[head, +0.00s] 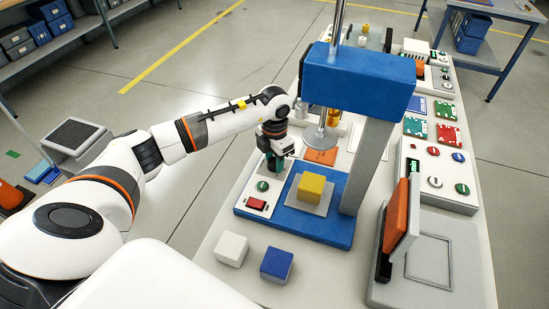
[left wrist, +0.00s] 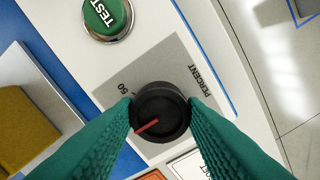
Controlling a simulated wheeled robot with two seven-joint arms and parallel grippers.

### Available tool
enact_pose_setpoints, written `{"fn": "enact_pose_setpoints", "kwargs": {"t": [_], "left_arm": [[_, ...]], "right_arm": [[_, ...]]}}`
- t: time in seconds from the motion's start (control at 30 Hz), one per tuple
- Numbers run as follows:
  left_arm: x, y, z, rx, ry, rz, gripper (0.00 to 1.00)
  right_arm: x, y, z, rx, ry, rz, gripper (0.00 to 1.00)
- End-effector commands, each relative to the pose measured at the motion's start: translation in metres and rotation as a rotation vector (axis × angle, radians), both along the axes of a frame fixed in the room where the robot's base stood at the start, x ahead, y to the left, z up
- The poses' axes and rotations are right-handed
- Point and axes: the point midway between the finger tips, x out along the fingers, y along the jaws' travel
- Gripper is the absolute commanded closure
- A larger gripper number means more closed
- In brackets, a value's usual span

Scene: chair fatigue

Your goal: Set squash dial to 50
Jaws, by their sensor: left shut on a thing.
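The squash dial (left wrist: 162,108) is a round black knob with a red pointer line, on a grey panel marked "50" and "PERCENT". The red line points to the lower left of the left wrist view, away from the "50" mark (left wrist: 123,88). My left gripper (left wrist: 160,115) has its two green fingers closed on opposite sides of the knob. In the head view my left gripper (head: 275,163) reaches down onto the blue-based press (head: 290,222), where it hides the dial. My right gripper is not in view.
A green TEST button (left wrist: 106,18) is near the dial. A yellow block (head: 311,187) sits on the press plate under a metal plunger (head: 322,138). A white block (head: 231,249) and a blue block (head: 277,264) stand in front. A blue press head (head: 358,78) rises close to my arm.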

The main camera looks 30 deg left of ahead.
Motion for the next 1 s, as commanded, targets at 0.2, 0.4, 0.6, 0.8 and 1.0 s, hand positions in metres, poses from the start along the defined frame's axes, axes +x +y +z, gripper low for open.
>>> {"fn": "enact_pose_setpoints", "kwargs": {"t": [0.2,0.4,0.6,0.8,1.0], "left_arm": [[0.001,0.000,-0.001,0.000,-0.001,-0.047,0.85],[0.001,0.001,-0.002,0.001,-0.003,-0.165,0.85],[0.001,0.001,-0.003,0.002,-0.004,-0.342,0.85],[0.001,0.001,-0.003,0.002,-0.004,-0.534,0.85],[0.001,0.000,-0.002,0.001,-0.005,-0.716,0.85]], "right_arm": [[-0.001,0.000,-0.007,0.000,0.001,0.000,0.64],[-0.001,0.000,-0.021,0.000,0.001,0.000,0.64],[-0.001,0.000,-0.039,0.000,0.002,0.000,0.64],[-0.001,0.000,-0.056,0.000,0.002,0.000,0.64],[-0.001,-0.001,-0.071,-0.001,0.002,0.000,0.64]]}}
